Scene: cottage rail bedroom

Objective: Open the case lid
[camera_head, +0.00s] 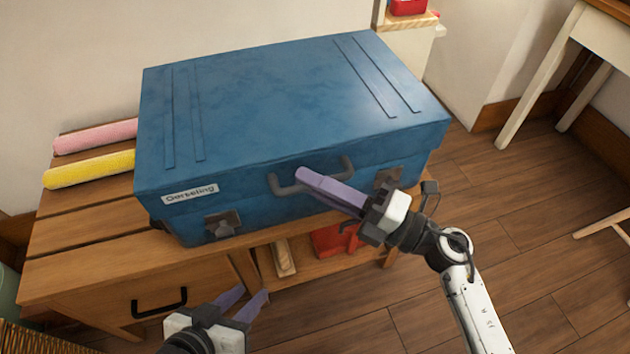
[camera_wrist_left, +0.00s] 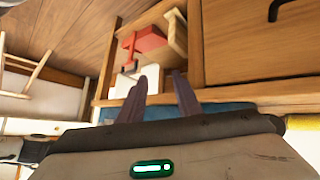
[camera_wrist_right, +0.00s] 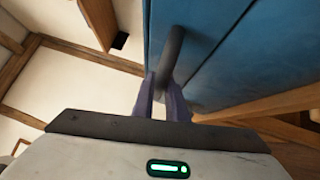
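The blue case (camera_head: 270,95) lies flat on the wooden bench with its lid shut. Its front has a grey handle (camera_head: 282,188), a left latch (camera_head: 222,224), a right latch (camera_head: 388,179) and a name label (camera_head: 190,193). My right gripper (camera_head: 305,178) is at the handle from the front. In the right wrist view, its fingers (camera_wrist_right: 161,95) are close together with the handle (camera_wrist_right: 173,50) between them. My left gripper (camera_head: 250,300) is open and empty, low in front of the bench; its fingers (camera_wrist_left: 160,88) stand apart in the left wrist view.
The wooden bench (camera_head: 75,245) has a drawer with a black pull (camera_head: 159,303) and a shelf holding a red object (camera_head: 330,240). Pink (camera_head: 95,137) and yellow (camera_head: 88,169) rolls lie left of the case. A white-legged table (camera_head: 540,70) stands at right. The floor between is clear.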

